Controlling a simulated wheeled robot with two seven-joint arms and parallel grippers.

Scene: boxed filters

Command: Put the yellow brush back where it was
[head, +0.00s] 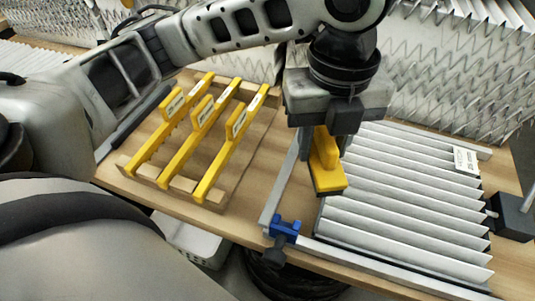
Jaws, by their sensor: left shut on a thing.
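My left gripper (324,138) comes in from the upper left and points down. It is shut on the yellow brush (327,160). The brush is held upright, with its yellow block and dark lower edge facing down. It is seen over the left edge of the white pleated filter (400,212); I cannot tell whether it touches the filter or the frame. The gripper hides the brush's top and part of the filter's far left corner. My right gripper is not in view.
A blue clamp (285,230) sits on the metal frame (375,273). A black block (513,217) stands at right. Pleated sheets (450,75) stand behind. Bare tabletop (257,192) separates rack and frame.

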